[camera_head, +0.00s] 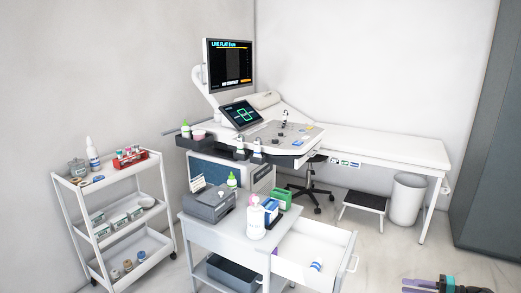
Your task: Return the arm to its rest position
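My gripper (416,285) shows at the bottom right edge of the head view, partly cut off by the frame. Its dark and purple fingers point left, over the floor and to the right of the grey trolley. It is too small and cut off to tell whether it is open or shut. I see nothing held in it. The rest of my arm is out of view.
A grey trolley (205,229) stands front centre with its drawer (333,238) pulled out; a small bottle (316,265) lies inside. A white shelf cart (66,197) is at left. An ultrasound machine (345,149), bed (385,147), step stool (364,202) and bin (407,200) stand behind. Floor at right is clear.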

